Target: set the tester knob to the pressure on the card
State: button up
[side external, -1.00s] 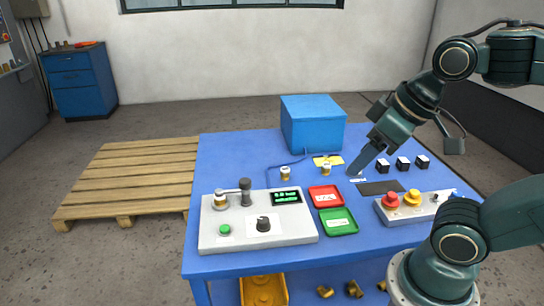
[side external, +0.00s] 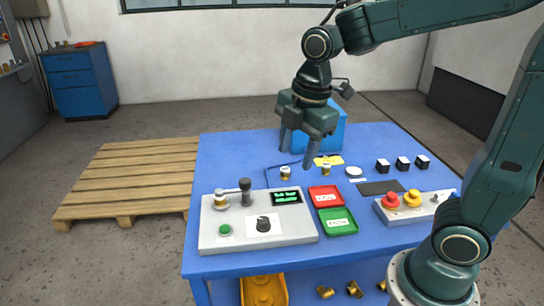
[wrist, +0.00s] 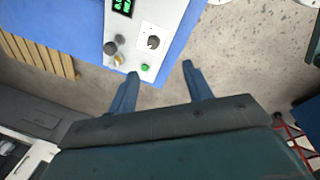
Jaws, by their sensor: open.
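The tester (side external: 258,229) is a light grey box at the front left of the blue table. Its black knob (side external: 263,224) sits on a white dial plate on top; the knob also shows in the wrist view (wrist: 153,42). A small display (side external: 286,197) with green text is at its back right; the text is too small to read. A yellow card (side external: 329,160) lies behind the tester; its writing cannot be read. My gripper (side external: 296,160) is open and empty, in the air above the back of the table, away from the knob.
A valve in a clamp (side external: 232,194) and a green button (side external: 225,230) are on the tester. Red (side external: 325,196) and green (side external: 338,221) trays lie to its right. A box with red and yellow buttons (side external: 415,207) stands farther right. A blue box (side external: 332,112) is behind my gripper.

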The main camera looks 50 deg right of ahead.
aim_at(263, 219)
jog(key=w+a+f+n+g, duration=0.2)
jog(key=w+f+n, duration=0.4)
jog(key=n, duration=0.3)
jog(key=shift+w+f, duration=0.2)
jog(key=shift+w, duration=0.4)
jog(key=shift+f, duration=0.15)
notch_tip(263, 219, down, 14)
jog(key=shift+r, duration=0.25)
jog(key=c, duration=1)
jog(key=shift+o, duration=0.2)
